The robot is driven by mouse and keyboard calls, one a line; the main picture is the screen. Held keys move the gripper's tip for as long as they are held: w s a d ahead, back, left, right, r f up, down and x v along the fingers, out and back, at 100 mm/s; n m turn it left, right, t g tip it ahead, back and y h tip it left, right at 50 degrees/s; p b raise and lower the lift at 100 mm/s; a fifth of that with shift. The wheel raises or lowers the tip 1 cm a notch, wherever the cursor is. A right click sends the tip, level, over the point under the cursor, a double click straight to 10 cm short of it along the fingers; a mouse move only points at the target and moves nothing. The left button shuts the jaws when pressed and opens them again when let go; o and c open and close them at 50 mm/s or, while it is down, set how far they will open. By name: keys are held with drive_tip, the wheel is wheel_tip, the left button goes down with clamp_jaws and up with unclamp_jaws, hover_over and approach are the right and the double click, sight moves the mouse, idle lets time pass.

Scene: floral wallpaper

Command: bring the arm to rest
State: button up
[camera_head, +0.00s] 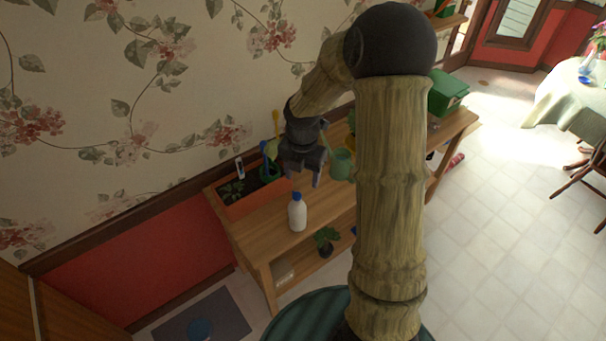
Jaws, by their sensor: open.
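My gripper (303,177) hangs from my bamboo-textured arm over the wooden bench, fingers pointing down. Its two dark fingers are apart, and nothing shows between them. A white bottle with a blue cap (297,212) stands upright on the bench, below and slightly left of the fingertips in the picture. The gripper looks apart from the bottle. My arm hides part of the bench's middle and right side.
The wooden bench (262,236) runs along the floral wall. It holds an orange planter tray (233,209), a green watering can (341,163) and a green box (447,92). A potted plant (326,241) sits on its lower shelf. The tiled floor at right is open.

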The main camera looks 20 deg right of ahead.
idle(0.4)
drive_tip(key=s+a+f+m+t+b, duration=0.1)
drive_tip(key=s+f+m+b, duration=0.2)
drive_tip(key=s+m+b, duration=0.4)
drive_tip(key=s+a+f+m+t+b, duration=0.1)
drive_tip(key=s+f+m+b, duration=0.3)
drive_tip(key=m, duration=1.6)
drive_tip(key=s+a+b, duration=0.1)
drive_tip(key=s+b, duration=0.2)
drive_tip(key=shift+s+f+m+t, duration=0.2)
drive_tip(key=shift+m+t, duration=0.1)
drive_tip(key=shift+w+a, duration=0.1)
drive_tip(key=shift+w, duration=0.05)
drive_tip(key=shift+d, duration=0.2)
